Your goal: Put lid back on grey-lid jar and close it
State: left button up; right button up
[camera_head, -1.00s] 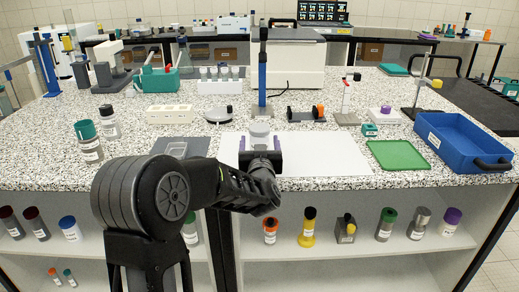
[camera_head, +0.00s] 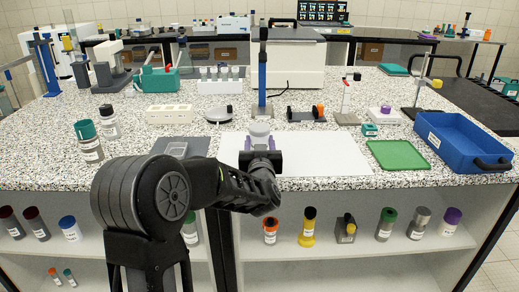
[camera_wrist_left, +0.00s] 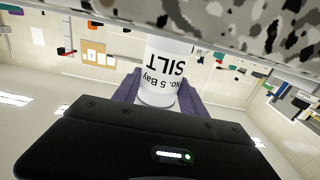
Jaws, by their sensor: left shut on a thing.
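A pale jar (camera_head: 260,129) with a greyish top stands upright at the front of the white mat. In the left wrist view the white jar (camera_wrist_left: 166,68) shows a label reading "No. 5 Bay SILT", upside down in that picture. My left gripper (camera_head: 260,143) reaches in from the front, its purple fingers on either side of the jar, shut on it. In the wrist view the left gripper (camera_wrist_left: 158,88) has a finger against each side of the jar. I cannot tell whether a lid sits on it. My right gripper is out of view.
The white mat (camera_head: 325,155) is mostly clear right of the jar. A green tray (camera_head: 398,154) and blue bin (camera_head: 460,140) are at right. A teal-capped jar (camera_head: 88,142) stands left. A blue-posted stand (camera_head: 262,80) rises behind.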

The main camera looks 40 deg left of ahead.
pick_arm(q)
grip_shut()
jog(key=shift+r, duration=0.1)
notch_tip(320, 180, up, 10)
jog(key=shift+p, duration=0.9)
jog(key=o, duration=0.6)
grip_release()
jog(key=shift+c, duration=0.2)
grip_shut()
